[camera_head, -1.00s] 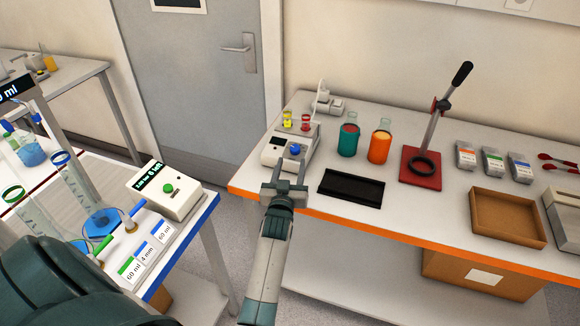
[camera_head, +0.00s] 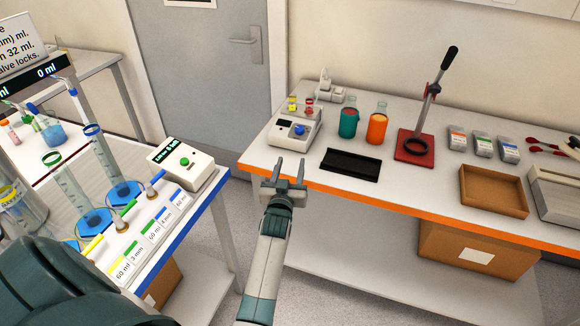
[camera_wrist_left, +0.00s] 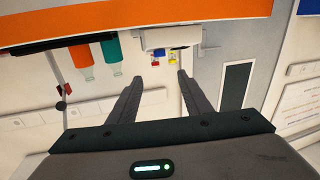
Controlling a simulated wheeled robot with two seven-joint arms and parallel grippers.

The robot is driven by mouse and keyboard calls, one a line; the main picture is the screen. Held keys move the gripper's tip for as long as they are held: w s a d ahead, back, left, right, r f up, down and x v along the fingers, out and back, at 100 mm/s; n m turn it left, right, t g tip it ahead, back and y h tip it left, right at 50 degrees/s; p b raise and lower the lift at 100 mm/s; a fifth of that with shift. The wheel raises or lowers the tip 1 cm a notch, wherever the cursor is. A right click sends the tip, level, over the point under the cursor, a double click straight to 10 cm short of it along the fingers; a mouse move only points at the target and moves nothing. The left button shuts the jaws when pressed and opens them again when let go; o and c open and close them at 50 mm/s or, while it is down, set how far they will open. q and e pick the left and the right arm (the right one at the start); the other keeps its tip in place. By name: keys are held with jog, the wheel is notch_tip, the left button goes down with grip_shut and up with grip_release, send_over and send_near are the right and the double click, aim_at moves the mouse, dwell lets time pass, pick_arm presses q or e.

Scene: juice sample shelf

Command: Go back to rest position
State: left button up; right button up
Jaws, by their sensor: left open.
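My left gripper (camera_head: 284,176) is open and empty in the head view. It is in front of the orange-edged bench (camera_head: 405,205), near its left corner. Its two fingers also show in the left wrist view (camera_wrist_left: 153,85), spread apart with nothing between them. In that view the orange bench edge (camera_wrist_left: 130,25) crosses the top of the picture. My right gripper is not in view.
On the orange-edged bench stand a white device (camera_head: 290,130), a teal bottle (camera_head: 348,122), an orange bottle (camera_head: 377,128), a black tray (camera_head: 351,164), a red-based press (camera_head: 414,147) and a brown tray (camera_head: 493,191). A blue-edged bench (camera_head: 203,200) with cylinders is at left. Floor shows between them.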

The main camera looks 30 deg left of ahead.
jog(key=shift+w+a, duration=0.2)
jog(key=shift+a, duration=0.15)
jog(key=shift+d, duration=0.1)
